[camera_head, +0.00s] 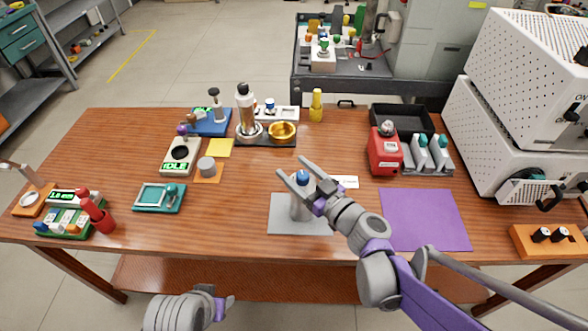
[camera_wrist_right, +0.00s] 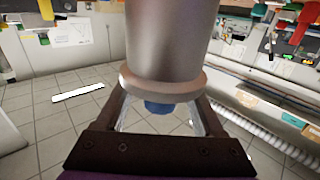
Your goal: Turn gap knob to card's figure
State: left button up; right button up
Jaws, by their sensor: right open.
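A grey metal cylinder stands upright on a grey plate (camera_head: 283,228) near the table's front middle, with a blue knob (camera_head: 303,176) on top. I take this as the gap knob. My right gripper (camera_head: 306,180) is open, its fingers on either side of the cylinder's top. In the right wrist view the metal cylinder (camera_wrist_right: 170,40), its wider rim and the blue knob (camera_wrist_right: 160,107) lie between the fingers; I cannot tell whether they touch. A small white card (camera_head: 346,182) lies just right; its print is too small to read. My left gripper (camera_head: 226,306) is low, off the table's front; its jaw is unclear.
A purple mat (camera_head: 425,219) lies bare to the right. A red device (camera_head: 385,151) and black tray (camera_head: 402,117) stand behind it. White machines (camera_head: 520,140) fill the right end. A teal tray (camera_head: 158,198) lies left; bare table separates it from the grey plate.

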jog(key=shift+w+a, duration=0.25)
grip_shut()
jog(key=shift+r, duration=0.1)
jog(key=shift+w+m+t+h+p, duration=0.1)
jog(key=shift+m+t+h+p, duration=0.3)
jog(key=shift+h+p, duration=0.15)
jog(key=shift+d, duration=0.1)
